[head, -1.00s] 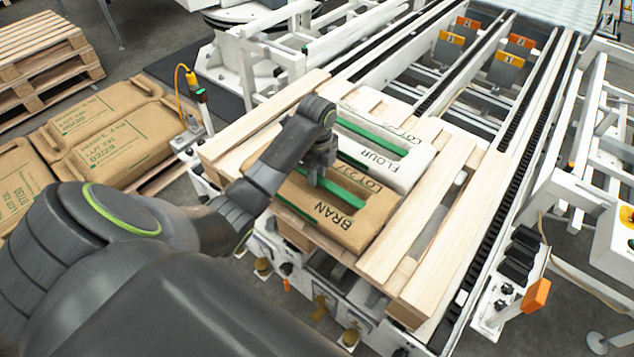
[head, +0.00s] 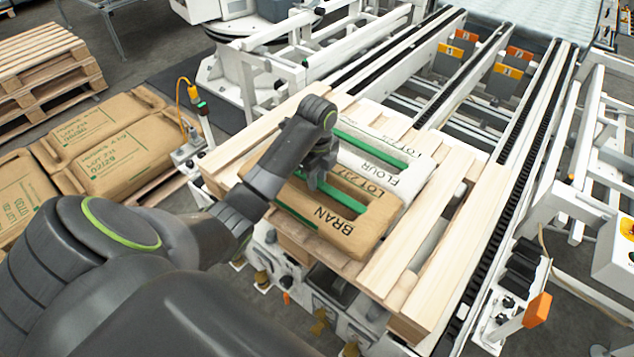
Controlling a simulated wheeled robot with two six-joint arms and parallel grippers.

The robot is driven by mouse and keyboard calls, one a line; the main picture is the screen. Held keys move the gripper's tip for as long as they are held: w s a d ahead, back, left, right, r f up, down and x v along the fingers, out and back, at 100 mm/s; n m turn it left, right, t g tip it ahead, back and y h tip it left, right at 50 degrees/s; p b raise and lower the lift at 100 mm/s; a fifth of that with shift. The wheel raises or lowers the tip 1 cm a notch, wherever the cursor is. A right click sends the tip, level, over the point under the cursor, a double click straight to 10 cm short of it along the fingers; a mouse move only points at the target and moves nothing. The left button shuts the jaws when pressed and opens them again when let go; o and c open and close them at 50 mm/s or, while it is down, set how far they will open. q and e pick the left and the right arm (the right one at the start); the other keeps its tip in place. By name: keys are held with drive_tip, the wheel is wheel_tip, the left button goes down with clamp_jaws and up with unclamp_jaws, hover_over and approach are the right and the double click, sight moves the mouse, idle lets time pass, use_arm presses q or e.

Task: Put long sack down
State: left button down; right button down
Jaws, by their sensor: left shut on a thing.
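The long sack is a brown BRAN sack (head: 352,232) with a green stripe, low over the wooden pallet (head: 437,233) at its near middle. My left gripper (head: 318,183) is on top of its left part and shut on it. Whether the sack's underside touches the pallet boards is hidden. A white FLOUR sack (head: 409,180) lies on the pallet right behind the brown sack, close along its far side. My right gripper is not in view.
The pallet sits on a white roller and chain conveyor (head: 541,122). Bare boards lie to the right of the sacks. More brown sacks (head: 117,160) lie at the left. A yellow-cabled sensor post (head: 190,148) stands by the pallet's left corner. An orange-topped post (head: 537,309) stands at right.

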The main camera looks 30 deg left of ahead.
sight(318, 181)
use_arm(q)
drive_tip(key=shift+w+r+p, duration=0.1)
drive_tip(key=shift+r+p, duration=2.55)
drive_tip(key=shift+r, duration=0.9)
drive_tip(key=shift+f, duration=0.1)
